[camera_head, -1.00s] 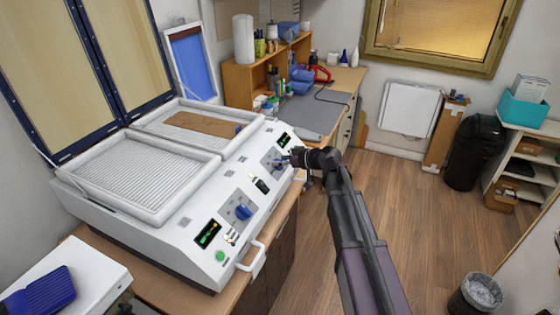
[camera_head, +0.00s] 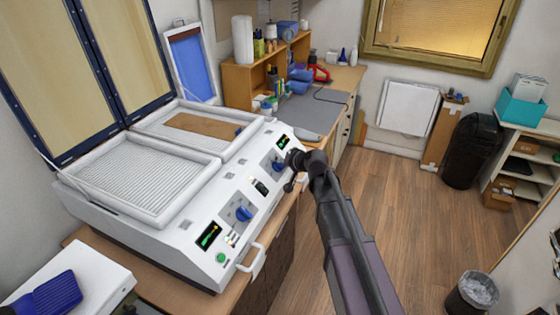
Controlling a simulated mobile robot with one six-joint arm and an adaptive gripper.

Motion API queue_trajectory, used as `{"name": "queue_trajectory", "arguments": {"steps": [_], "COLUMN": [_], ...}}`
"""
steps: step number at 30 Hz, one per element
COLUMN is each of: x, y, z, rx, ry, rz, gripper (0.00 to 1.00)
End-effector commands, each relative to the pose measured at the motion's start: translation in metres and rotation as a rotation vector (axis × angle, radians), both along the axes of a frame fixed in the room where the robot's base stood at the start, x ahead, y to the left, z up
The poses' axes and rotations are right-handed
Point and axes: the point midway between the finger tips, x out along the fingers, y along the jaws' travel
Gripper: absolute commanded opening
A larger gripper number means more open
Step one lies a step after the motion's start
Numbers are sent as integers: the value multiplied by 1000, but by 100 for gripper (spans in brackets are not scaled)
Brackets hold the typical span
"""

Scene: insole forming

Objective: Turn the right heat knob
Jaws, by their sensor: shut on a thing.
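The white forming machine (camera_head: 185,222) stands on a wooden bench, with its sloped control panel facing right. The right heat knob (camera_head: 278,167) is blue and sits on the far part of the panel, below a small dark display (camera_head: 284,142). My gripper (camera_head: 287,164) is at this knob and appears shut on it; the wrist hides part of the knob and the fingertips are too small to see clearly. The left heat knob (camera_head: 243,213), also blue, is on the near part of the panel, clear of my gripper.
A white handle (camera_head: 252,257) sticks out at the machine's near front. The raised lid frames (camera_head: 55,75) stand behind the machine. A shelf bench (camera_head: 340,85) with tools is at the back. The floor (camera_head: 400,220) right of my arm is open.

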Motion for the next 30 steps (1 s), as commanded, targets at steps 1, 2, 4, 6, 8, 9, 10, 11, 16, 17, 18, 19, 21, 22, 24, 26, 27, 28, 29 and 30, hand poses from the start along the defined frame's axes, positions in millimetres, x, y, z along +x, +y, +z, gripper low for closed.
{"name": "queue_trajectory", "arguments": {"steps": [1,2,4,6,8,9,10,11,16,17,18,19,21,22,24,26,27,28,29,30], "x": [0,0,0,1,1,1,1,1,1,1,1,1,1,1,1,1,1,1,1,1], "y": [0,0,0,0,0,0,0,0,-1,-1,-1,-1,-1,-1,-1,-1,-1,-1,-2,-2], "z": [2,2,2,2,2,1,1,1,1,1,1,0,0,0,0,0,0,-1,-1,-1], "rx": [7,12,25,36,46,54,59,64,93,98,106,111,123,128,139,151,158,164,169,177], "ry": [20,33,66,99,126,146,160,174,255,269,288,302,335,349,384,412,434,449,464,485], "rz": [-25,-43,-82,-120,-153,-176,-193,-209,-304,-321,-343,-360,-400,-416,-457,-492,-516,-534,-552,-577], "gripper": [18,18,18,18,18,18,18,18,18,18,18,18,18,18,18,18,18,18,18,18]}}
